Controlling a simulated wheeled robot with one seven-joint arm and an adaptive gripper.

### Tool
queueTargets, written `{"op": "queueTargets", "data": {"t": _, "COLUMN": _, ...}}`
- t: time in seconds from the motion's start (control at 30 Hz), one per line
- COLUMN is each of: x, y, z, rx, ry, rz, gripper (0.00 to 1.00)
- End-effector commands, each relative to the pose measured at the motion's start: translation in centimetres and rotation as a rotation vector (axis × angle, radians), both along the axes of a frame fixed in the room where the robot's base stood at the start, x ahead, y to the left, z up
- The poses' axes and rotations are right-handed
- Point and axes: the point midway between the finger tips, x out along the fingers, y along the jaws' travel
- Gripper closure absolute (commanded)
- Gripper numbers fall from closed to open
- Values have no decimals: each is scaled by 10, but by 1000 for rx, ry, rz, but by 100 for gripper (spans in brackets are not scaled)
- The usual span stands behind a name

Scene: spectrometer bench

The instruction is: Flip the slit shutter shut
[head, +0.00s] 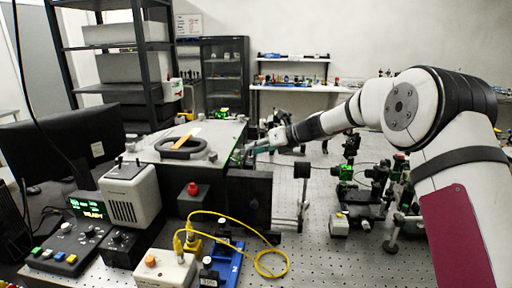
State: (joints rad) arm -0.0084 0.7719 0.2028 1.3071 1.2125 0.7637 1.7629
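The spectrometer appears to be the large box with a pale top (222,136) and a dark front (247,196), left of centre. My arm reaches in from the right, and my gripper (246,151) is at the right edge of the box's top. The fingers are small and dark here, and I cannot tell whether they are open or shut. I cannot make out the slit shutter for certain. It may be among the small parts at that edge, partly hidden by my gripper.
A black ring-shaped handle (183,148) and an orange strip (186,137) lie on the box's top. A grey unit (130,195), a control box (68,246) and a yellow cable (262,249) are in front. Optics mounts (362,190) stand to the right on the perforated bench (318,255).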

Motion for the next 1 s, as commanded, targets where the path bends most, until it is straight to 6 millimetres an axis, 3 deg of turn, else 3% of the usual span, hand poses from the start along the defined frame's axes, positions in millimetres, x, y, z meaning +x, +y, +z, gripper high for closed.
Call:
{"op": "queueTargets", "data": {"t": 0.37, "x": -4, "y": -10, "z": 6, "rx": 0, "ry": -2, "rz": -2, "gripper": 81}}
{"op": "queueTargets", "data": {"t": 0.8, "x": -38, "y": -76, "z": 44, "rx": 0, "ry": -1, "rz": -2, "gripper": 81}}
{"op": "queueTargets", "data": {"t": 1.0, "x": -46, "y": -92, "z": 53, "rx": 0, "ry": -2, "rz": -1, "gripper": 81}}
